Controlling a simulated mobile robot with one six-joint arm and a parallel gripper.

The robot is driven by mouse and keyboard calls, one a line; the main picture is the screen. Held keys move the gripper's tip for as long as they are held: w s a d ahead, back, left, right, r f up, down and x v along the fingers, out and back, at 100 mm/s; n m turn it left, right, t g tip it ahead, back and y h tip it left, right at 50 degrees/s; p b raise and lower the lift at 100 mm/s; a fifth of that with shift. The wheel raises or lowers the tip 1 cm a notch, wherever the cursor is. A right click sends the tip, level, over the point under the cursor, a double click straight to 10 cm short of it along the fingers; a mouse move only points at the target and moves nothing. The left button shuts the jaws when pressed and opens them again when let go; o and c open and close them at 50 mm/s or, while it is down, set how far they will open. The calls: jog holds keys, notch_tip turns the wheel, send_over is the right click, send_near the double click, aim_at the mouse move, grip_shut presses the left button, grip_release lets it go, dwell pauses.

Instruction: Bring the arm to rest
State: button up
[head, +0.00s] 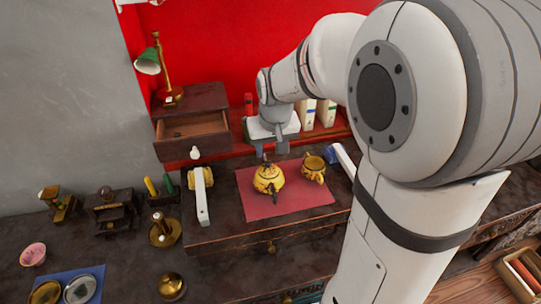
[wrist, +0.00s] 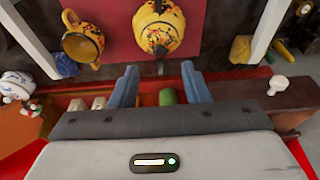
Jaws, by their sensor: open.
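My gripper (head: 267,148) hangs above the back of the desk, behind the yellow teapot. In the wrist view my gripper (wrist: 160,76) has its two blue-grey fingers spread apart with nothing between them. The yellow teapot (head: 268,180) with dark markings stands on a red mat (head: 300,208); it also shows in the wrist view (wrist: 160,30), beyond the fingertips. A yellow cup (head: 313,168) stands on the mat to the right of the teapot. My arm reaches in from the right of the head view and hides part of the desk.
An open drawer (head: 195,132) in a small cabinet with a green lamp (head: 149,60) is left of my gripper. Books (head: 326,113) stand behind it against the red wall. White bars (head: 201,195) flank the mat. Brass items and a blue mat with plates (head: 80,288) are at lower left.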

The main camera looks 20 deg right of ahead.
jog(key=shift+s+r, duration=0.2)
jog(key=shift+r, duration=0.45)
jog(key=s, duration=1.8)
jog(key=shift+d+r+g, duration=0.2)
jog(key=shift+r+g, duration=0.05)
jog(key=shift+g, duration=0.05)
jog(key=shift+s, duration=0.1)
dwell(0.6)
jog(key=shift+c, duration=0.4)
